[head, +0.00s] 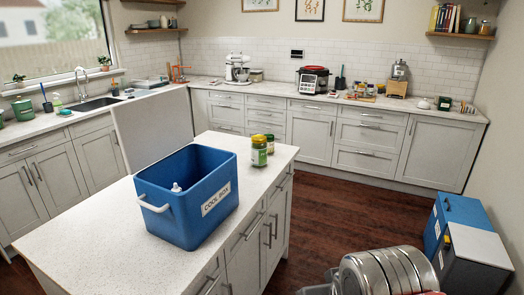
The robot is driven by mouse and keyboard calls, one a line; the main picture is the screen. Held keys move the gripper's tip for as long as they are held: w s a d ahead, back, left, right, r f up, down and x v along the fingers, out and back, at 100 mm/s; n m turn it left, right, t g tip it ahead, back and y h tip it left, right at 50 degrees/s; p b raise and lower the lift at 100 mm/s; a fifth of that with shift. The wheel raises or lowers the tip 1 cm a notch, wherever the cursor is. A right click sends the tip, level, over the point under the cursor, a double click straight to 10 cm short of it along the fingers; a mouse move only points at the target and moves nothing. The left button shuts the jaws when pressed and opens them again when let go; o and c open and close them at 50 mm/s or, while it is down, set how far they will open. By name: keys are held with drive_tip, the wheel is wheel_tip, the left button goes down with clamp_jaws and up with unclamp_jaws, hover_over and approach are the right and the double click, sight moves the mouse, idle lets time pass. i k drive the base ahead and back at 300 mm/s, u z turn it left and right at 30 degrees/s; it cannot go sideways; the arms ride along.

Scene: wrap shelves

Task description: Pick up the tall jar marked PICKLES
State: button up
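Two jars stand close together on the white island top, right of the blue box, in the head view. The nearer, taller-looking jar (259,151) has a green body and a pale, yellowish label. The other jar (270,144) stands just behind it to the right and is partly hidden. The lettering on both is too small to read, so I cannot tell which is marked PICKLES. My gripper's fingertips do not show; a ribbed silver part at the lower right appears to be my arm, well apart from the jars.
A blue cool box (213,217) with a white handle stands left of the jars, with a white-topped bottle inside. The island top (105,240) is otherwise mostly bare. Dark wood floor (330,205) lies open to its right. Blue and grey bins (468,213) stand at the right wall.

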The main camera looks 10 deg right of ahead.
sight(259, 146)
drive_tip(key=i, duration=0.95)
drive_tip(key=u, duration=0.05)
drive_tip(key=k, duration=0.5)
drive_tip(key=z, duration=1.4)
drive_tip(key=i, duration=0.4)
drive_tip(key=u, duration=0.05)
